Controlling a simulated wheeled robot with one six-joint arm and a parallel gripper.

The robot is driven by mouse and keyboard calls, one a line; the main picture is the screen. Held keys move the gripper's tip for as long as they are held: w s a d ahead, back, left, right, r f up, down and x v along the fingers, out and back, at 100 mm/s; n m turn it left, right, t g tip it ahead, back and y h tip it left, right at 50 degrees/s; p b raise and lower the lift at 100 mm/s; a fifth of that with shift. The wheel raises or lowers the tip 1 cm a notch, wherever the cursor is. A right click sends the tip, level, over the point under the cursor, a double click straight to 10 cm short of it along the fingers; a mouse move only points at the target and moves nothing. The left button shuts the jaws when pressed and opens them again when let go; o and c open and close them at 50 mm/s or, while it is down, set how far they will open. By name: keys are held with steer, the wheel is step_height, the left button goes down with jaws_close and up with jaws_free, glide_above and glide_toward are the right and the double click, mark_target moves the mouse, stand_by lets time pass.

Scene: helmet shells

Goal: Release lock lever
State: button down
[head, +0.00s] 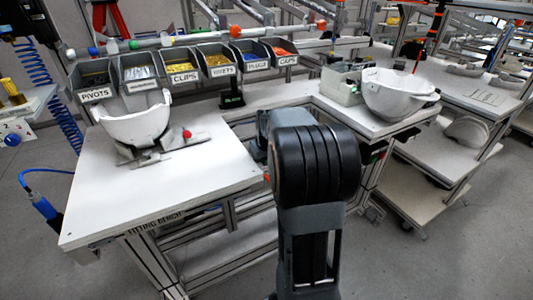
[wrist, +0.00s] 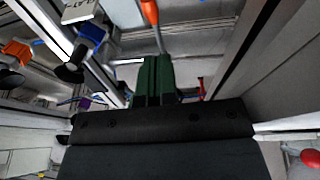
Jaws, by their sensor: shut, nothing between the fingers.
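A white helmet shell (head: 137,122) sits in a grey fixture (head: 143,158) on the white fitting bench. A small lever with a red knob (head: 187,134) stands at the fixture's right side. My gripper is hidden behind my black arm in the head view. In the wrist view its dark green fingers (wrist: 153,80) are together, with nothing seen between them. A red round thing (wrist: 311,158) shows at the lower right edge of the wrist view; I cannot tell whether it is the same knob. The fingers are apart from it.
Labelled bins (head: 180,72) of small parts line the back of the bench (head: 205,170). A second white shell (head: 397,93) and a grey-green box (head: 342,84) stand on the right table. A blue air hose (head: 40,205) hangs at the left. The bench's front is clear.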

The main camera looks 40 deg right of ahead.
mark_target(266, 176)
steer(key=shift+s+d+x, duration=0.1)
steer(key=shift+s+x, duration=0.1)
steer(key=shift+x, duration=0.9)
steer(key=shift+s+d+x, duration=0.1)
steer(key=shift+s+x, duration=0.1)
steer(key=shift+x, duration=0.95)
steer(key=shift+s+x, duration=0.2)
steer(key=shift+x, duration=0.9)
steer(key=shift+f+b, duration=0.25)
steer(key=shift+b, duration=0.2)
